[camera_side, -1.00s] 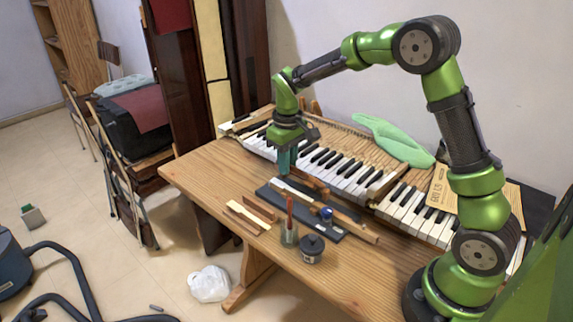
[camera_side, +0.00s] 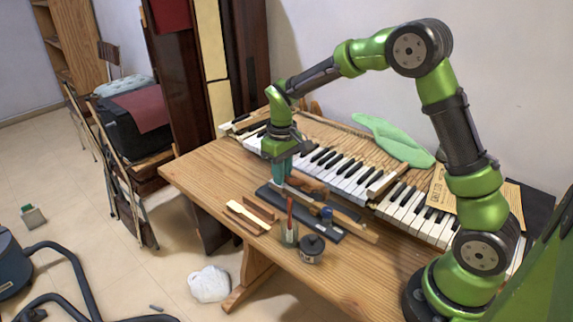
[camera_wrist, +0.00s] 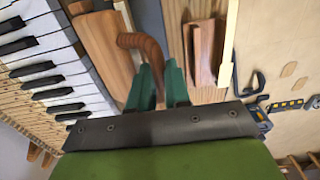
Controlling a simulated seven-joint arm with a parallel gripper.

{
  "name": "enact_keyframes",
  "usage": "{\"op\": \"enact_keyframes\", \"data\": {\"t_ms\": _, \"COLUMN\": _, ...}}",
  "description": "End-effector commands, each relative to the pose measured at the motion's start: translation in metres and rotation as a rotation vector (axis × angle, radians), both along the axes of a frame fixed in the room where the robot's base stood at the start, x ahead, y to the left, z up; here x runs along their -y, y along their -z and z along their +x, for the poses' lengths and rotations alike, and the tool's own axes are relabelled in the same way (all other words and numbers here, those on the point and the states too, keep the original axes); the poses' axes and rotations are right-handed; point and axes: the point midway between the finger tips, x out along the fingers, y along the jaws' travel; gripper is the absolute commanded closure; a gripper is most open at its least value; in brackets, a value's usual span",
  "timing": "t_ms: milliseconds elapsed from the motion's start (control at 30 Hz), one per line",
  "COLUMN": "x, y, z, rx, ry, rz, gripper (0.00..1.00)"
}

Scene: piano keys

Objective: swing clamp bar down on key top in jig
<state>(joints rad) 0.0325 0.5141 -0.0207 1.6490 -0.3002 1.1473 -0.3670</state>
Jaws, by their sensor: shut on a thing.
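In the wrist view, my gripper (camera_wrist: 158,88) is shut on a curved reddish-brown bar (camera_wrist: 142,43), which looks like the clamp bar. The bar bends up and left from between the fingers. The key top under it cannot be made out clearly. Whether the bar touches it is hidden.
The piano keyboard (camera_side: 345,176) lies close behind the jig. A glass with a red-handled tool (camera_side: 289,232) and a dark jar (camera_side: 311,248) stand in front. Wooden strips (camera_side: 247,217) lie left of them. A green piece (camera_side: 393,142) rests on the keyboard's back. The table's left end is clear.

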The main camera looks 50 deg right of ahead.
Motion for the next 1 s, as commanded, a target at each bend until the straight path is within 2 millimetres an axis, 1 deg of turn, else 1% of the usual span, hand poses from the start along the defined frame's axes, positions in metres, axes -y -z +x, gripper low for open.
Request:
{"op": "enact_keyframes", "data": {"t_ms": 100, "x": -0.003, "y": 0.003, "z": 0.0, "rx": -0.001, "ry": 0.0, "rz": 0.001, "gripper": 0.95}}
{"op": "enact_keyframes", "data": {"t_ms": 467, "x": -0.004, "y": 0.005, "z": 0.0, "rx": -0.001, "ry": 0.0, "rz": 0.002, "gripper": 0.95}}
{"op": "enact_keyframes", "data": {"t_ms": 1000, "x": -0.014, "y": 0.024, "z": 0.0, "rx": 0.0, "ry": 0.001, "rz": 0.0, "gripper": 0.95}}
